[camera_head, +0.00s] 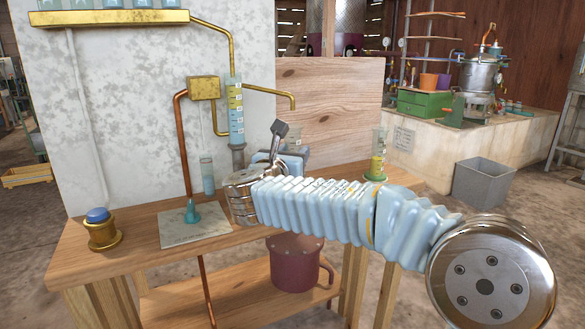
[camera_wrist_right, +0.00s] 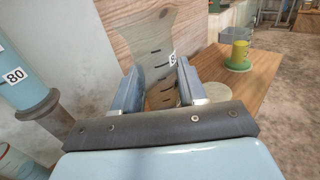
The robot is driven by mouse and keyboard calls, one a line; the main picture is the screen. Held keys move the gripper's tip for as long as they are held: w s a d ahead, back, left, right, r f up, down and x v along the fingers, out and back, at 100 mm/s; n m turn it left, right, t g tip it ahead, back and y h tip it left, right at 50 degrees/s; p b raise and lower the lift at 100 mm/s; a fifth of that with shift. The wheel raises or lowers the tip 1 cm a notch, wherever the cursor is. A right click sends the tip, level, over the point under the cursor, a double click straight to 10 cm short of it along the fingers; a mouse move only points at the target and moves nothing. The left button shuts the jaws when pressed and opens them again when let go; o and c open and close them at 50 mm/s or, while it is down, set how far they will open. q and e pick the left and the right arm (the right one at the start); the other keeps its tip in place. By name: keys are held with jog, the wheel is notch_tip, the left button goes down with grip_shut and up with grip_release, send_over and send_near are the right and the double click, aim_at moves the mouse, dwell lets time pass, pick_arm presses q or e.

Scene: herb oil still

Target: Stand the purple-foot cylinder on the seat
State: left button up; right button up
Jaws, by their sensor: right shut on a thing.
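My right gripper (camera_head: 280,155) is over the bench's back part, its fingers partly hidden by my own arm. In the wrist view its fingers (camera_wrist_right: 160,90) are shut on a clear glass cylinder (camera_wrist_right: 146,35) with dark graduation marks. The held glass's top (camera_head: 296,137) shows behind the gripper in the head view. Its foot is hidden, so I cannot see its purple colour. A pale stone plate (camera_head: 170,236) lies on the bench, left of the gripper, under a copper pipe with a teal end (camera_head: 191,213). I cannot tell for sure which thing is the seat. My left gripper is not in view.
A yellow-filled cylinder with a green foot (camera_head: 376,177) stands at the bench's right end. A pale round disc (camera_wrist_right: 236,93) lies nearer in the wrist view. A graduated blue column (camera_head: 236,112) and brass pipes hang by the wall. A blue-topped brass knob (camera_head: 100,228) stands front left.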

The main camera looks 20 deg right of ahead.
jog(key=shift+f, duration=1.5)
jog(key=shift+f, duration=0.1)
jog(key=shift+f+b, duration=0.1)
jog(key=shift+b, duration=0.25)
jog(key=o, duration=1.1)
jog(key=shift+s+a+r, duration=0.15)
jog(key=shift+r, duration=0.1)
jog(key=v, duration=1.1)
jog(key=shift+s+a, duration=0.2)
jog(key=shift+s, duration=0.05)
